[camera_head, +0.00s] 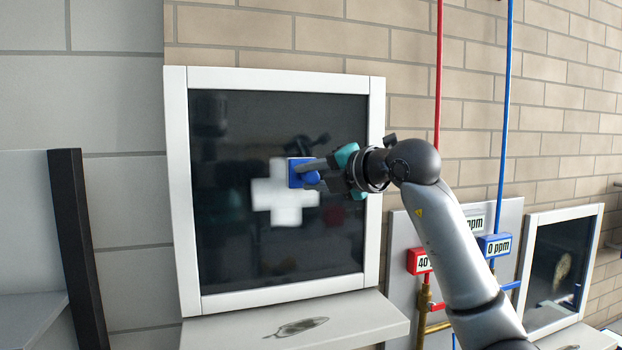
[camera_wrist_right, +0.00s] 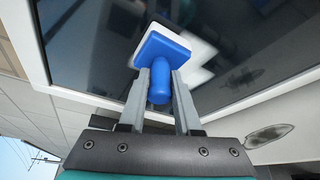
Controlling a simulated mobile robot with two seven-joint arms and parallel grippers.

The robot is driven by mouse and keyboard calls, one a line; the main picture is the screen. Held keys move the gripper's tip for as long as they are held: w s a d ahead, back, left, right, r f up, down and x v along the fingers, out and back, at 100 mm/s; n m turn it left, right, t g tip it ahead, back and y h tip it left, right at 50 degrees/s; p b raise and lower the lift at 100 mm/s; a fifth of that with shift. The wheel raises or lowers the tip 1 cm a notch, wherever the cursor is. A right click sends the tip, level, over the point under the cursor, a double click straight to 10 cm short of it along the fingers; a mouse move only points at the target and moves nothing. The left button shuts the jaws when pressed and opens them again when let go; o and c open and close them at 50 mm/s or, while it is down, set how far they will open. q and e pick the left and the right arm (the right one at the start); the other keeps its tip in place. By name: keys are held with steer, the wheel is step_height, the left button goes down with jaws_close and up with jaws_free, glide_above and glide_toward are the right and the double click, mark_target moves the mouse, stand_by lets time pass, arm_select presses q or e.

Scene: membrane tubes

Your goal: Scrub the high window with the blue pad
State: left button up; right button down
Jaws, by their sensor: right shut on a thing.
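The high window (camera_head: 225,255) has a white frame and dark glass, with a pale cross-shaped patch (camera_head: 285,205) near its middle. My right gripper (camera_head: 318,170) is in front of the glass, shut on the handle of the blue pad (camera_head: 299,171). In the right wrist view, the pad (camera_wrist_right: 160,47) has a blue back, a round blue handle between the two fingers, and a white layer facing the glass. The pad overlaps the patch's upper right part. I cannot tell for certain whether it touches the glass. My left gripper is out of view.
A pale sill (camera_head: 350,318) with a grey oval mark juts out below the window. A red pipe (camera_head: 438,75), a blue pipe (camera_head: 506,110) and ppm boxes are right, behind my arm. A lower window (camera_head: 530,270) is far right. A dark-edged panel (camera_head: 80,240) stands left.

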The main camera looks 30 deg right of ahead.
steer(key=shift+r, duration=0.1)
steer(key=shift+r+p, duration=1.15)
steer(key=shift+r, duration=0.3)
steer(key=shift+f, duration=0.15)
steer(key=shift+f+b, duration=1.35)
steer(key=shift+f, duration=0.1)
steer(key=shift+f+b, duration=1.25)
steer(key=shift+f, duration=0.2)
steer(key=shift+f+b, duration=1.25)
steer(key=shift+f, duration=0.15)
